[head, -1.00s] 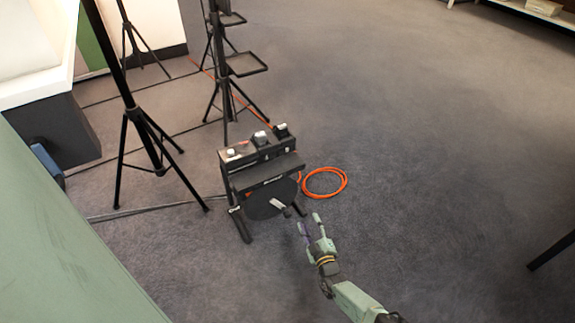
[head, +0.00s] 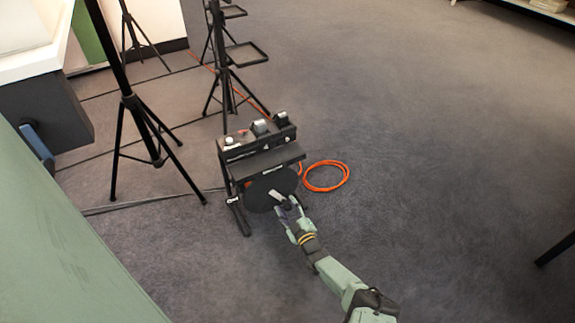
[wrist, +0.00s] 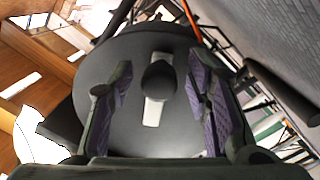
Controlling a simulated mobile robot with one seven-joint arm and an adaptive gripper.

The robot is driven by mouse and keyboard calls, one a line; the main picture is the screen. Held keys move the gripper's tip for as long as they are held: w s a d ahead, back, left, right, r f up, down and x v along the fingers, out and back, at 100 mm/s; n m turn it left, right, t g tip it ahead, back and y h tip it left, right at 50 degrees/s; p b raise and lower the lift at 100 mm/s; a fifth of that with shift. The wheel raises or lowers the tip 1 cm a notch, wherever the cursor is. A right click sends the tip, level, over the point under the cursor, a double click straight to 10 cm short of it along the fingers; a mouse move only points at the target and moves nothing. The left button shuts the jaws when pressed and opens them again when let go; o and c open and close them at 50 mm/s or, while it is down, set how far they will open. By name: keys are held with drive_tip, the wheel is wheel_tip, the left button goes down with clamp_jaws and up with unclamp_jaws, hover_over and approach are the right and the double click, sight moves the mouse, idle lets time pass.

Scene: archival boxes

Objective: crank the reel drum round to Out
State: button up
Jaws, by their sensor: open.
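The reel drum (head: 262,192) is a dark round disc on the front of a black stand low on the floor; in the wrist view the drum (wrist: 100,70) fills the middle. Its crank is a pale bar (wrist: 153,112) with a dark knob (wrist: 159,77), and the bar also shows in the head view (head: 275,195). My gripper (head: 286,204) is open at the drum's lower right. In the wrist view its fingers (wrist: 160,95) stand on either side of the knob, apart from it. I cannot read an Out mark.
The reel's stand carries a black box (head: 256,138) with several knobs. An orange cable coil (head: 325,176) lies on the floor to its right. A black tripod (head: 150,140) stands to the left, with another stand (head: 225,80) behind.

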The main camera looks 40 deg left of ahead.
drive_tip(key=shift+w, duration=0.1)
drive_tip(key=shift+c, duration=0.5)
clamp_jaws()
idle(0.4)
